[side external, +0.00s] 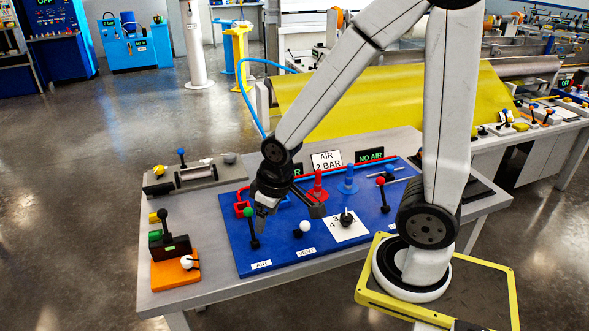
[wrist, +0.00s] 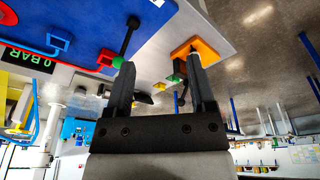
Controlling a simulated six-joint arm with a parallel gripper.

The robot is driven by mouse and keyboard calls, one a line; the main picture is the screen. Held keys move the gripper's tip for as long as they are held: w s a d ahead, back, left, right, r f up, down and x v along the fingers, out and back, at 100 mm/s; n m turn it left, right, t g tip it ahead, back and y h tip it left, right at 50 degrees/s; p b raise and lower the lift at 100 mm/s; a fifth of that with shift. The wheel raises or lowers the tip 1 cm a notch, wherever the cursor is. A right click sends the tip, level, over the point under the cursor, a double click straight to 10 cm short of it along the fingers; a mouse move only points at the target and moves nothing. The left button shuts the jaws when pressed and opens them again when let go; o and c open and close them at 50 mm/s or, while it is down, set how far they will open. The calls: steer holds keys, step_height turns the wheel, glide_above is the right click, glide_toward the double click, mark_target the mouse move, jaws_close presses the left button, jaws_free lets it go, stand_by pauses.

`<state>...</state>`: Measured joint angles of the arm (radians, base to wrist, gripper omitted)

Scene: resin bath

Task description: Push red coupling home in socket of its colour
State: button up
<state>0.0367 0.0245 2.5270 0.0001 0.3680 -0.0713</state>
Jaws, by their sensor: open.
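In the side view a red upright piece (side external: 318,188), which looks like the red coupling, stands on the blue board (side external: 285,255) beside a similar blue piece (side external: 348,183). A red bracket-like fitting (side external: 242,207) sits at the board's left edge; I cannot tell if it is the red socket. It also shows in the wrist view (wrist: 107,60), near a blue fitting (wrist: 59,42). My gripper (side external: 289,209) is open above the board, left of the red piece. In the wrist view nothing is between my fingers (wrist: 163,38).
A green-knobbed lever (side external: 252,228) and a white-knobbed lever (side external: 301,229) stand near my gripper. A red-knobbed lever (side external: 382,193) stands at right. An orange block with a black lever unit (side external: 174,272) is at left. A "NO AIR" sign (side external: 370,155) is behind.

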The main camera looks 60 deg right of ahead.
steer(key=w+d+n, duration=0.2)
steer(key=w+d, duration=0.2)
steer(key=d, duration=0.3)
steer(key=n+g, duration=0.3)
steer(key=n, duration=0.4)
glide_above(318, 171)
steer(key=f, duration=0.2)
steer(key=shift+s+f, duration=0.2)
steer(key=shift+f, duration=0.2)
steer(key=shift+w+f, duration=0.1)
steer(key=shift+f, duration=3.8)
steer(key=shift+c, duration=0.2)
jaws_close()
